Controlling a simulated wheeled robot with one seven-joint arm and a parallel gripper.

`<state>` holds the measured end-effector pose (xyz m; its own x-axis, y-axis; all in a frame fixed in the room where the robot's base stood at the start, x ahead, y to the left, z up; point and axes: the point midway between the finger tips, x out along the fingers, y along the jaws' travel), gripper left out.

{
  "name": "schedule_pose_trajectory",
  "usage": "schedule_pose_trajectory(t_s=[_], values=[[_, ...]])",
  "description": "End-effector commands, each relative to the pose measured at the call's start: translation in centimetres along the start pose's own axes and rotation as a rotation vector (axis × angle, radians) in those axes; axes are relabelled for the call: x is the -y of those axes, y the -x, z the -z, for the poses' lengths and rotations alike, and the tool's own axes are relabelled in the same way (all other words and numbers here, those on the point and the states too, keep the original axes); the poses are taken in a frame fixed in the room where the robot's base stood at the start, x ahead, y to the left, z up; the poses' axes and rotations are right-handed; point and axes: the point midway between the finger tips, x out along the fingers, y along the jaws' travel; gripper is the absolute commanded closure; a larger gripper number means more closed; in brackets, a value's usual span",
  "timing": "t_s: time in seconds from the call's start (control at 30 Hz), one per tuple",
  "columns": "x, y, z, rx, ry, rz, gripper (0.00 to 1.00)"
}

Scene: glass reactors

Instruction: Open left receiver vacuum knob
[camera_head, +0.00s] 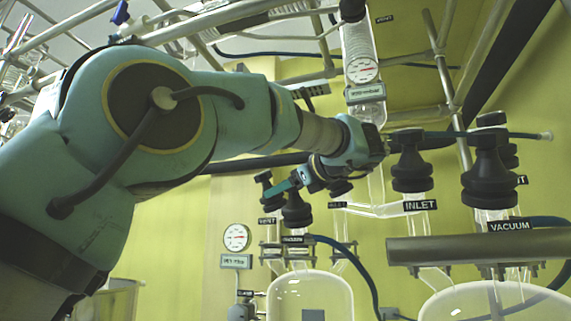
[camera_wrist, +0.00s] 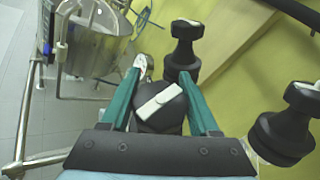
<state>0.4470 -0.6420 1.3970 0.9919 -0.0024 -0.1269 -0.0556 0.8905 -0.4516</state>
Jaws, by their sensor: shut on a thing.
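The left receiver's vacuum knob (camera_head: 297,210) is a black ribbed knob above a small VACUUM label (camera_head: 292,240) in the head view. My gripper (camera_head: 287,186) is at its top, with a teal finger showing there. In the wrist view the two teal fingers of my gripper (camera_wrist: 162,70) stand on either side of a black knob (camera_wrist: 160,105) with a white bar on its top. The bar lies diagonally, rising to the right. The fingers are shut on this knob. The head view hides part of the grip.
A black knob (camera_head: 267,190) with a VENT label is close to the left, and another (camera_head: 340,187) with an INLET label is to the right. Larger knobs (camera_head: 411,165) stand nearer on the right. Glass vessels (camera_head: 310,295) and a blue hose (camera_head: 350,262) are below.

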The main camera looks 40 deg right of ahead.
Motion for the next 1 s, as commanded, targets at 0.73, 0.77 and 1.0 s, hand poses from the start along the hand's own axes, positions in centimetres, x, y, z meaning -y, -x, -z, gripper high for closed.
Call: schedule_pose_trajectory(t_s=[0.73,0.77,1.0], values=[[-1.4,0.4,-0.2,0.001,0.197,-0.491,0.94],[-1.4,0.4,-0.1,0.001,0.201,-0.501,0.94],[-1.8,0.5,0.1,0.002,0.222,-0.550,0.94]])
